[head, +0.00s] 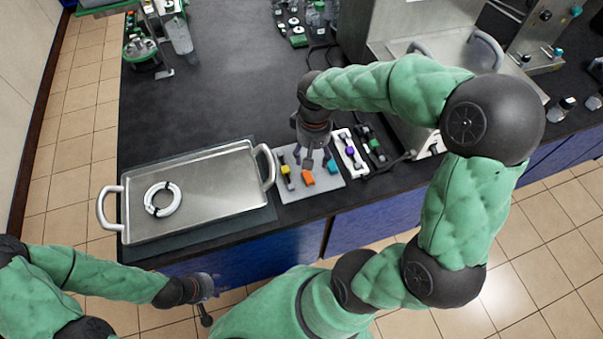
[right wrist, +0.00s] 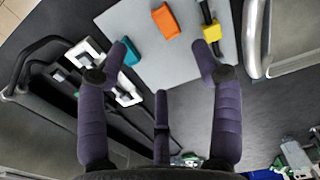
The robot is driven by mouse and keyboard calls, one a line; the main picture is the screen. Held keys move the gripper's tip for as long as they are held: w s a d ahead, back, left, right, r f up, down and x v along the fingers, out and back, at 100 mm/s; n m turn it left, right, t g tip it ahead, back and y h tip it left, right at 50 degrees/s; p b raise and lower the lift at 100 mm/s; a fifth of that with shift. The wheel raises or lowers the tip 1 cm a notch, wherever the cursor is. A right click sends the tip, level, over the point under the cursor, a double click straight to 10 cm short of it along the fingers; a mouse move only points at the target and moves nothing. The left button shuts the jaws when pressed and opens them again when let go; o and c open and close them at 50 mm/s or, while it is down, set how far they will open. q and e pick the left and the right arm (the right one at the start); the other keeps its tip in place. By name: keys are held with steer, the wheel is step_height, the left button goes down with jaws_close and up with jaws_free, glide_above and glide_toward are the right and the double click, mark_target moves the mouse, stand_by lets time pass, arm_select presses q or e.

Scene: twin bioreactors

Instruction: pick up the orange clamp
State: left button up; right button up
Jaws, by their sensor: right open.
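The orange clamp (head: 308,178) sits on a light grey plate (head: 328,185) near the front edge of the bench, between a yellow clamp (head: 286,171) and a teal clamp (head: 331,165). My right gripper (head: 313,160) is above the plate, just behind the orange clamp. In the right wrist view the orange clamp (right wrist: 166,23) lies beyond the spread, empty fingers of my right gripper (right wrist: 163,70), apart from them. My left gripper (head: 206,308) hangs low in front of the bench, far from the clamp; its fingers are too small to read.
A metal tray (head: 225,158) with a white ring (head: 162,199) stands left of the plate. A white holder with a purple clamp (head: 350,151) and a green clamp (head: 374,144) are to the right. A large metal device (head: 400,45) stands behind.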

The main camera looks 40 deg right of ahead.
steer(key=b, duration=0.1)
glide_above(310, 175)
steer(key=f, duration=0.4)
steer(key=shift+s+d+f, duration=0.15)
steer(key=shift+s+f, duration=0.1)
steer(key=shift+w+f+b, duration=0.2)
steer(key=shift+f+b, duration=1.1)
steer(key=shift+f, duration=1.7)
steer(key=shift+a, duration=0.2)
steer(key=c, duration=0.9)
